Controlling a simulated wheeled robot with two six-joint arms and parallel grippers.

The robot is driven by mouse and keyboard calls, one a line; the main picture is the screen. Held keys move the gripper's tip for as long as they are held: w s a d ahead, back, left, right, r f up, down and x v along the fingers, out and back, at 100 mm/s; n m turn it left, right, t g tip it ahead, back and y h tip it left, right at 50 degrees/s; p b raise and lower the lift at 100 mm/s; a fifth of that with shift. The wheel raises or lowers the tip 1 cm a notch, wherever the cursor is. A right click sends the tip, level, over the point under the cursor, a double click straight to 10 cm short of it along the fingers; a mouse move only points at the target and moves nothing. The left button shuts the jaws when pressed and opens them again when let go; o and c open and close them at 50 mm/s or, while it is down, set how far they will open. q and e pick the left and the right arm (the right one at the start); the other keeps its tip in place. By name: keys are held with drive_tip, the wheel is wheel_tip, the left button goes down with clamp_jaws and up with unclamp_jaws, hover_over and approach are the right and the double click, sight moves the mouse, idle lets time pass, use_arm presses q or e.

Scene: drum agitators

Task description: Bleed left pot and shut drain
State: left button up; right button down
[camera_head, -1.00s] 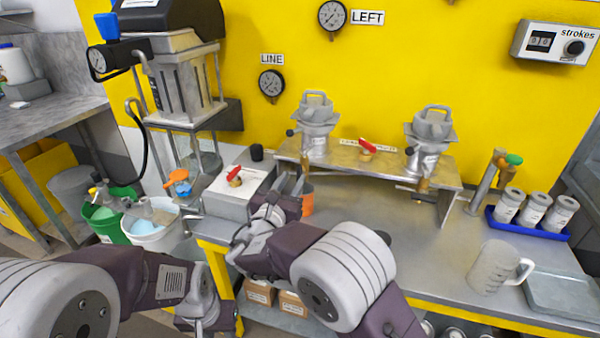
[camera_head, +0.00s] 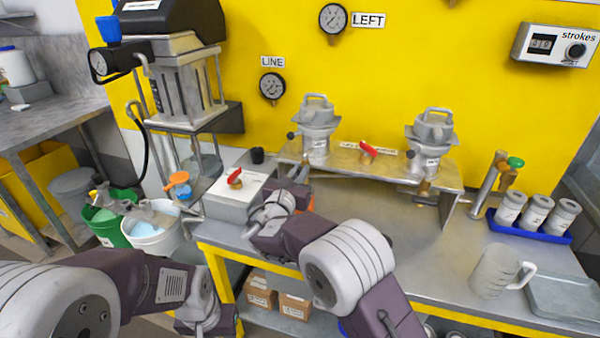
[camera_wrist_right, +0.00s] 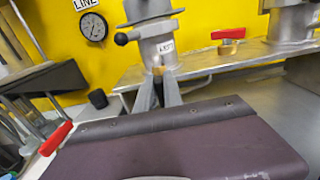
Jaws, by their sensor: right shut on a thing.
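The left pot (camera_head: 317,140) stands upright on the raised metal shelf; its label shows in the right wrist view (camera_wrist_right: 166,47). A brass drain fitting (camera_wrist_right: 158,69) hangs below it. My right gripper (camera_wrist_right: 158,88) is below this pot, with its fingers closed on a dark drain handle (camera_wrist_right: 157,86), mostly hidden between them. In the head view my right gripper (camera_head: 302,176) partly covers the spot. An orange cup (camera_head: 311,206) is mostly hidden behind the gripper. The LEFT gauge (camera_head: 333,18) is on the yellow wall. My left arm is at lower left; its fingertips are out of sight.
A second pot (camera_head: 430,143) stands to the right. A red-handled valve (camera_head: 368,150) is between the pots, another red handle (camera_head: 235,174) on the box at left. A clear jug (camera_head: 496,271) and blue tray (camera_head: 532,233) are at right.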

drive_tip(key=shift+f+m+b, duration=0.2)
drive_tip(key=shift+m+b, duration=0.1)
drive_tip(key=shift+b, duration=0.2)
drive_tip(key=shift+s+d+f+m+b, duration=0.1)
drive_tip(key=shift+d+f+m+b, duration=0.2)
drive_tip(key=shift+m+b, duration=3.1)
drive_tip(key=shift+s+d+f+m+b, duration=0.1)
drive_tip(key=shift+d+f+m+b, duration=0.2)
drive_tip(key=shift+m+b, duration=3.1)
drive_tip(key=shift+s+d+f+m+b, duration=0.1)
drive_tip(key=shift+d+f+m+b, duration=0.2)
drive_tip(key=shift+m+b, duration=3.1)
drive_tip(key=n+b, duration=0.2)
drive_tip(key=b, duration=0.1)
drive_tip(key=shift+n, duration=0.4)
drive_tip(key=c, duration=1.5)
unclamp_jaws()
drive_tip(key=shift+r, duration=0.1)
drive_tip(key=shift+o, duration=0.2)
drive_tip(key=v, duration=0.9)
